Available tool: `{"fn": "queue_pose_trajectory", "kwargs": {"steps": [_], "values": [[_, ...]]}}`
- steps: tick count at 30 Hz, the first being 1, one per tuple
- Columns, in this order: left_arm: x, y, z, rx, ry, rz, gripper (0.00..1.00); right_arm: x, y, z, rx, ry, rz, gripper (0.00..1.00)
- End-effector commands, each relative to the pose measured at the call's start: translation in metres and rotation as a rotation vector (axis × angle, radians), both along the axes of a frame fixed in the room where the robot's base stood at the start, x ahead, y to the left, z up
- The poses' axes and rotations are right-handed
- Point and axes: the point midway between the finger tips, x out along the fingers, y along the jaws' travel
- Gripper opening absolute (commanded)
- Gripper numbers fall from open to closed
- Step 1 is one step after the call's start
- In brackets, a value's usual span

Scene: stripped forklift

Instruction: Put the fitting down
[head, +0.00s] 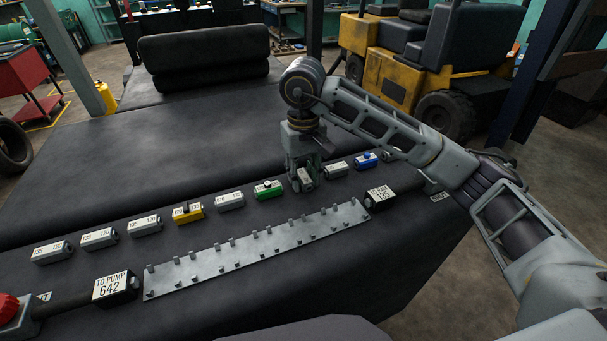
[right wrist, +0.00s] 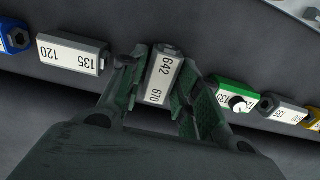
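My right gripper (head: 304,180) is over the row of fittings on the dark surface, pointing down. Its fingers are closed on both sides of a grey fitting (right wrist: 163,76) with a white label reading 642 and 670. In the head view this fitting (head: 306,178) shows between the fingers, turned at an angle to its neighbours. My left gripper is not in view.
Several grey fittings, a yellow one (head: 188,212) and a blue one (head: 366,160) lie in the row. In front is a metal strip with pegs (head: 255,249), between the TO PUMP 642 block (head: 115,288) and the TO RAM 135 block (head: 380,196). Behind the row, the surface is clear.

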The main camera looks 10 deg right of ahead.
Motion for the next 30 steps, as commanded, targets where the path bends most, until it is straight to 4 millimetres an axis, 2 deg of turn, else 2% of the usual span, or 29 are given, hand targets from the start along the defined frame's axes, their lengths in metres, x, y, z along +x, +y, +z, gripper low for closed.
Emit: {"fn": "queue_pose_trajectory", "kwargs": {"steps": [3,19,30], "values": [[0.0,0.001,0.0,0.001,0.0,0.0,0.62,0.0,0.0,0.001,0.0,0.0,0.0,0.48],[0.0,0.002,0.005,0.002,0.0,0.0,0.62,0.0,0.0,0.004,0.0,0.0,0.0,0.48],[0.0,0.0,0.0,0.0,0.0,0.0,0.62,0.001,0.0,0.03,0.0,-0.002,-0.001,0.48]]}}
